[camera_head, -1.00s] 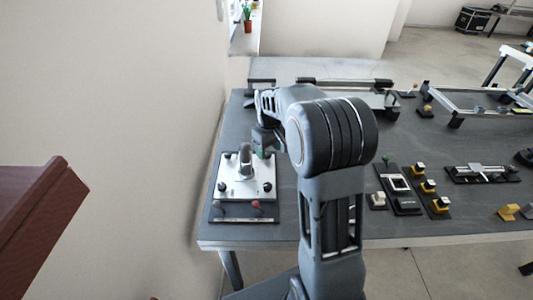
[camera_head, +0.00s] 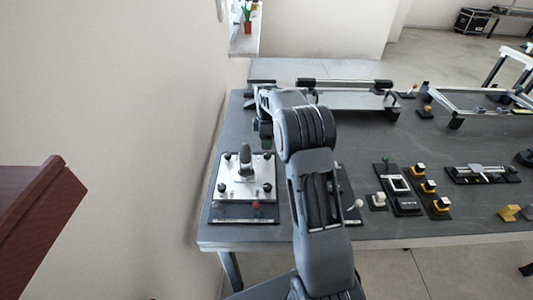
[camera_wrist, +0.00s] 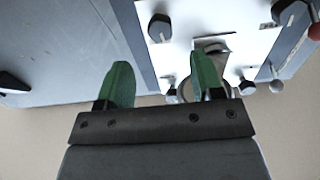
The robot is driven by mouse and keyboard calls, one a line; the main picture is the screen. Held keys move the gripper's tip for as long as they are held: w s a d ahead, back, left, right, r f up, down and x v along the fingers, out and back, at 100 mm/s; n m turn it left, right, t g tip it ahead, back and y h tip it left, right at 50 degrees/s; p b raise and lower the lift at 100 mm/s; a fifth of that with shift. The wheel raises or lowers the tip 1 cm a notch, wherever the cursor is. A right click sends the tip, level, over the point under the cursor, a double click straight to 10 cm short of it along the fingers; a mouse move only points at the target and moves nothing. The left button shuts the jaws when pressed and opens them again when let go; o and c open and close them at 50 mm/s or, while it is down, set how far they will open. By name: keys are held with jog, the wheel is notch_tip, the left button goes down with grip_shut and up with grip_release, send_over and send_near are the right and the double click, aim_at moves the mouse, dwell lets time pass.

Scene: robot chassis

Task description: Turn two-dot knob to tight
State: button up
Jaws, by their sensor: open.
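A white plate (camera_head: 233,193) with black knobs near its corners lies at the left end of the table; it also shows in the wrist view (camera_wrist: 185,52). In the head view these are a far left knob (camera_head: 227,156), far right knob (camera_head: 267,156), near left knob (camera_head: 221,187) and near right knob (camera_head: 267,188). Dots are too small to see, so I cannot tell which is the two-dot knob. A grey upright fitting (camera_head: 246,160) stands mid-plate. My gripper (camera_wrist: 162,84) is open with green fingers, nothing between them. One finger overlaps the plate in the wrist view.
A dark strip with a red ball lever (camera_head: 256,206) lies at the plate's near edge. A wall rises close on the left. A rail frame (camera_head: 345,90) lies behind; yellow-and-black blocks (camera_head: 428,187) and other fixtures stand to the right.

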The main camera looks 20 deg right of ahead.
aim_at(267, 154)
notch_tip(267, 154, down, 7)
jog(key=shift+f, duration=0.2)
dwell(0.4)
jog(key=c, duration=0.9)
